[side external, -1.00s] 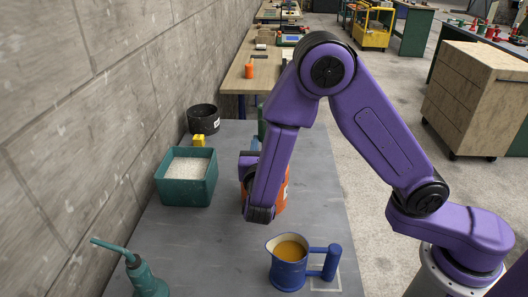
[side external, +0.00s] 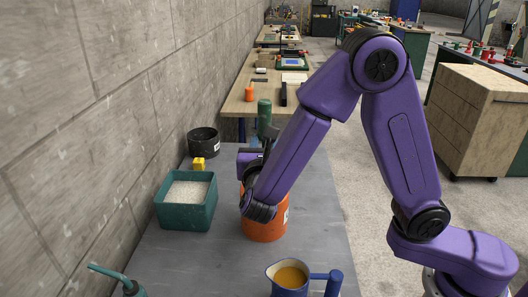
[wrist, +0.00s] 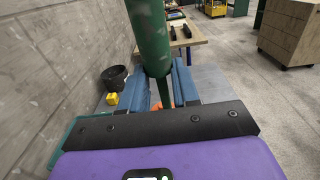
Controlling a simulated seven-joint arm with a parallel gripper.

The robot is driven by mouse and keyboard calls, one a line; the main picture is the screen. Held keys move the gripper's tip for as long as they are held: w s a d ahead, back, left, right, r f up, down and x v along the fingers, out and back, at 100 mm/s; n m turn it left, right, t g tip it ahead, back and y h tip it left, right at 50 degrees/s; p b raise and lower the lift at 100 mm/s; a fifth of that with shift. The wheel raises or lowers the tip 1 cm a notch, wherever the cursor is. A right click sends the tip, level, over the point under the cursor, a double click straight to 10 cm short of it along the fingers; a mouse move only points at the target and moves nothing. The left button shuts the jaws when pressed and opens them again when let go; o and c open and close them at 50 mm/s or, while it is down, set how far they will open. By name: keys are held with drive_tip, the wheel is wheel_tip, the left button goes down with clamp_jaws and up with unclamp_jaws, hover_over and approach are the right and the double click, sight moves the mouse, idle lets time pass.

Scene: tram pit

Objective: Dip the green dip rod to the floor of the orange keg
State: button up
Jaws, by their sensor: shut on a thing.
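The green dip rod (wrist: 150,35) is upright between the blue fingers of my gripper (wrist: 166,88) in the wrist view, with a thick upper part and a thinner part below. Its thick top (side external: 264,115) shows above my wrist in the side view. The gripper is shut on it. The orange keg (side external: 268,228) stands on the grey bench, partly hidden behind my forearm and wrist. Slivers of orange show below the fingers in the wrist view. The keg's mouth and the rod's lower end are hidden, so I cannot tell whether the rod is inside.
A teal bin of white granules (side external: 187,218) stands left of the keg, with a yellow block (side external: 198,163) and black pot (side external: 204,141) behind. A blue jug (side external: 290,284) of amber liquid is in front, near a teal oil can (side external: 132,288). A wall borders the left.

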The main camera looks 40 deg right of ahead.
sight(265, 121)
drive_tip(key=shift+r, duration=2.8)
drive_tip(key=shift+w+d+f, duration=0.1)
drive_tip(key=shift+w+d, duration=0.2)
drive_tip(key=shift+d, duration=0.1)
drive_tip(key=w+d+f+n+t+y, duration=0.2)
drive_tip(key=w+d+f+y, duration=0.1)
drive_tip(key=d, duration=0.7)
drive_tip(key=s+d+f+n+t+y, duration=0.2)
drive_tip(key=s+d+f+n+y, duration=0.1)
drive_tip(key=d+f, duration=0.4)
drive_tip(key=shift+s+d+y, duration=0.65)
drive_tip(key=shift+d+y, duration=0.05)
drive_tip(key=shift+d, duration=0.1)
drive_tip(key=shift+d+r, duration=0.1)
